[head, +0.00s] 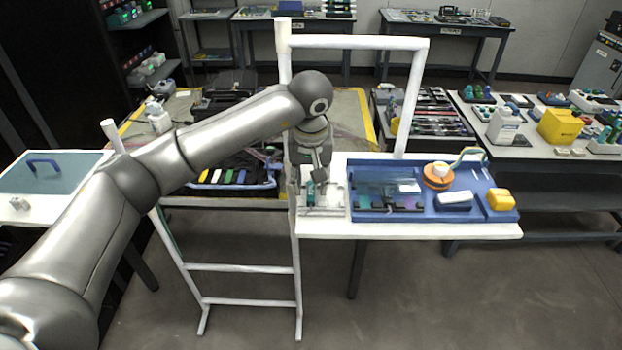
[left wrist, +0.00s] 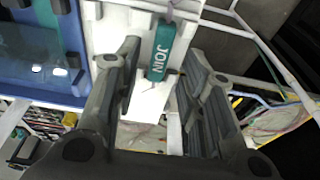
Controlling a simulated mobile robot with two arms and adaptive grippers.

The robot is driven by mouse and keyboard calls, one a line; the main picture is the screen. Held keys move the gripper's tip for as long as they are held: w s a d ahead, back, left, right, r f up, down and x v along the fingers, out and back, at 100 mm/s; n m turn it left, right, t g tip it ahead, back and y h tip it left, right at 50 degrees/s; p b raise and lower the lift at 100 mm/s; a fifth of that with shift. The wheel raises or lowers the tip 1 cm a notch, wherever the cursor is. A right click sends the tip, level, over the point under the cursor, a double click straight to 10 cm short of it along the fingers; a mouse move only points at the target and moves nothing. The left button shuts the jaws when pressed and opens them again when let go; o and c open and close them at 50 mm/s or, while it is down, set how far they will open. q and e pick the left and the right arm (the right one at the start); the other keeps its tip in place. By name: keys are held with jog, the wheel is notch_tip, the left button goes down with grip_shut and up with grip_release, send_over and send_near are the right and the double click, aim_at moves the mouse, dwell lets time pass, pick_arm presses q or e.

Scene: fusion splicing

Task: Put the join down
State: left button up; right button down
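The join (left wrist: 161,50), a small teal block with JOIN in white letters, shows between the fingers of my left gripper (left wrist: 160,60) in the left wrist view. In the head view my left gripper (head: 309,178) points down over a white fixture (head: 336,199) at the left end of the white table. A bit of the teal join (head: 310,191) shows by the fingers there. Whether the join touches the surface below is hard to tell. My right gripper is out of view.
A blue tray (head: 425,215) beside the fixture holds an orange spool (head: 437,179), a yellow block (head: 501,200) and a blue-white item (head: 454,201). A white frame (head: 420,90) rises behind and beside the table. A side table (head: 20,215) stands at the far left.

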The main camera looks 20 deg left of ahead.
aim_at(311, 199)
pick_arm(q)
notch_tip(311, 199, up, 12)
jog(key=s+b, duration=0.2)
jog(key=shift+d+f, duration=0.25)
jog(key=shift+d, duration=0.1)
jog(key=shift+s, duration=0.1)
